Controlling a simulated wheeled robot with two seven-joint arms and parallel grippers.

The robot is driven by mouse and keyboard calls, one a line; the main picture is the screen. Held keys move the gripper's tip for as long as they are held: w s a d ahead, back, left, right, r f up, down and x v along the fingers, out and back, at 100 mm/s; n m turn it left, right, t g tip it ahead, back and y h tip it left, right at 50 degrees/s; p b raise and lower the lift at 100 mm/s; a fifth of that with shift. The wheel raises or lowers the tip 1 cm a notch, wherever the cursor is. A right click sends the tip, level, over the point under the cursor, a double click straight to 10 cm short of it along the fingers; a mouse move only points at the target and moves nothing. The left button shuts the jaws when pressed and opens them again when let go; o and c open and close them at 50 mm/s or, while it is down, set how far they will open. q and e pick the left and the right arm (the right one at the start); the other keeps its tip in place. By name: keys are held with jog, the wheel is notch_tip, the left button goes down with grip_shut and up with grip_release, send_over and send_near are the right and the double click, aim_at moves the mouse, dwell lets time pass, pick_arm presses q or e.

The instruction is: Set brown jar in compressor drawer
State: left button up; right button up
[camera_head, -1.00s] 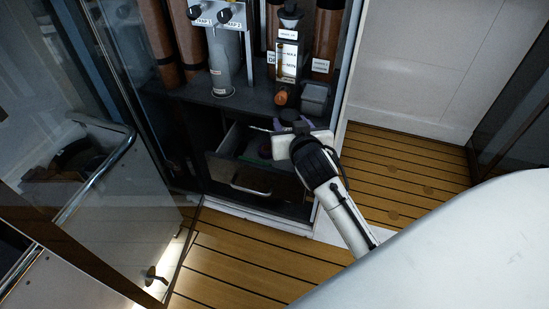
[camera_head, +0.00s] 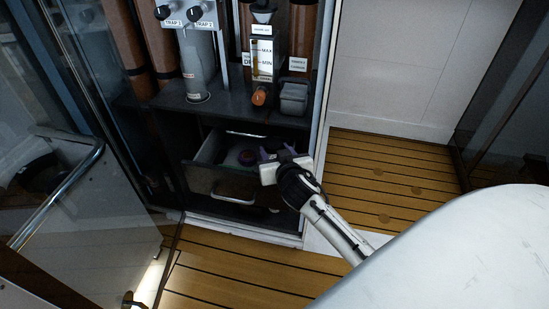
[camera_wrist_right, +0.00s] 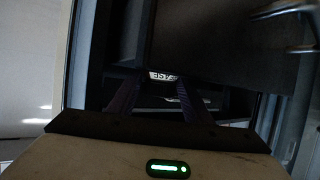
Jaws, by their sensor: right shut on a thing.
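The open drawer (camera_head: 203,150) sits low in the cabinet, below the dark shelf. My right gripper (camera_head: 277,152) is at the drawer's right side, near its rim, with purple fingers pointing into the cabinet. In the right wrist view, its fingers (camera_wrist_right: 158,95) stand on both sides of a dark thing with a white label (camera_wrist_right: 164,76) ending in letters like "ASE". This seems to be the jar; its brown colour cannot be made out in the dark. Most of it is hidden behind the gripper in the head view. My left gripper is not in view.
The drawer front carries a metal handle (camera_head: 233,192). Above, the shelf (camera_head: 215,112) holds a grey bin (camera_head: 294,98) and an orange knob (camera_head: 259,97). A glass door (camera_head: 90,210) stands open at left.

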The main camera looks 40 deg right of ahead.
jog(key=shift+s+a+f, duration=0.1)
jog(key=shift+a+f, duration=0.05)
jog(key=shift+f, duration=0.5)
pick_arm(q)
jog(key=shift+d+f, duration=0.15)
pick_arm(e)
jog(key=shift+r, duration=0.1)
pick_arm(q)
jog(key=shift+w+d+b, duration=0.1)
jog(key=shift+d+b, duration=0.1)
jog(key=shift+b, duration=0.2)
pick_arm(e)
jog(key=shift+f, duration=0.55)
jog(key=shift+f, duration=0.1)
jog(key=o, duration=0.9)
jog(key=shift+f, duration=0.1)
